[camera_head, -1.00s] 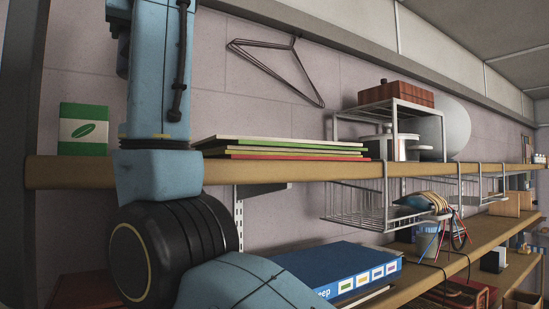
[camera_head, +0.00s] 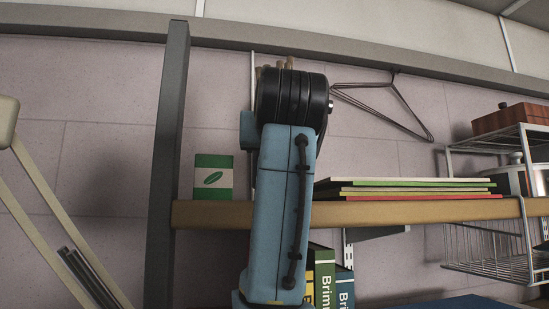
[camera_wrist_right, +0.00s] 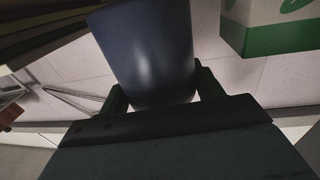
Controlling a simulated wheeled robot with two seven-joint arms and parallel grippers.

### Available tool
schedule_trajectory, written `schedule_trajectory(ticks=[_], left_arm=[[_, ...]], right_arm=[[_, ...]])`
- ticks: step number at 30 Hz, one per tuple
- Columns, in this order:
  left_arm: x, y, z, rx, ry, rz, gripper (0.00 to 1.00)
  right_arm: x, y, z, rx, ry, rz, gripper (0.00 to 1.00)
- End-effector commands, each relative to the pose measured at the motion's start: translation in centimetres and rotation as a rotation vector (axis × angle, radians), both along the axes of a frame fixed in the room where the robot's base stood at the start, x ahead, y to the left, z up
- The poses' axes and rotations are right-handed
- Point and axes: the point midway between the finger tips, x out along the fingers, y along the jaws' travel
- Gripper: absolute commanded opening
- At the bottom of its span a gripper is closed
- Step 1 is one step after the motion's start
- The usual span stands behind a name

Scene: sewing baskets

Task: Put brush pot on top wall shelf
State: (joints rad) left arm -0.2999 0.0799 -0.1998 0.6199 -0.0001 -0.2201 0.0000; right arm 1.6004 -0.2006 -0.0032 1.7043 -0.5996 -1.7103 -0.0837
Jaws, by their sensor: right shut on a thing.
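The dark blue brush pot (camera_wrist_right: 148,50) fills the upper middle of the right wrist view. My right gripper (camera_wrist_right: 158,95) is shut on it, with a finger on each side. In the head view my right arm covers the gripper and most of the pot; only some tan tips (camera_head: 268,70) show above the black joint. The top wall shelf (camera_head: 400,212) is a wooden board running right from a grey post, and my arm stands in front of it. My left gripper is in neither view.
A green and white box (camera_head: 213,178) stands on the shelf left of my arm; it also shows in the wrist view (camera_wrist_right: 275,30). Flat stacked books (camera_head: 410,189) lie right of my arm. A wire rack (camera_head: 490,250) is further right. A hanger (camera_head: 385,105) hangs above.

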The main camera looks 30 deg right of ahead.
Motion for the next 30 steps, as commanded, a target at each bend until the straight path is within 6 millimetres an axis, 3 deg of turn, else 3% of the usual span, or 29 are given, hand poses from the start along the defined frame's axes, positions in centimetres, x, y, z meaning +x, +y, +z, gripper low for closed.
schedule_trajectory(ticks=[4, 17, 18, 21, 22, 30], left_arm=[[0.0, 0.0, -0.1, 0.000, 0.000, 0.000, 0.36], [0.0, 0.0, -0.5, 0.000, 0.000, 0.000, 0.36], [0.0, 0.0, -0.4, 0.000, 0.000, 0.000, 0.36], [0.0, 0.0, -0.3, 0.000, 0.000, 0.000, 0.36], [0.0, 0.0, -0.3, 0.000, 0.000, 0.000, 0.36], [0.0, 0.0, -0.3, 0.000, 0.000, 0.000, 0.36]], right_arm=[[0.0, 0.0, -1.7, -0.002, -0.001, 0.000, 0.34], [0.0, 0.0, -2.4, -0.002, -0.001, 0.000, 0.34], [0.0, 0.0, -2.3, -0.001, 0.000, 0.000, 0.71], [0.0, 0.0, -2.3, -0.001, 0.000, 0.000, 0.84], [0.0, 0.0, -2.3, -0.001, 0.000, 0.000, 0.87], [0.0, 0.0, -2.2, -0.001, 0.000, 0.000, 0.87]])
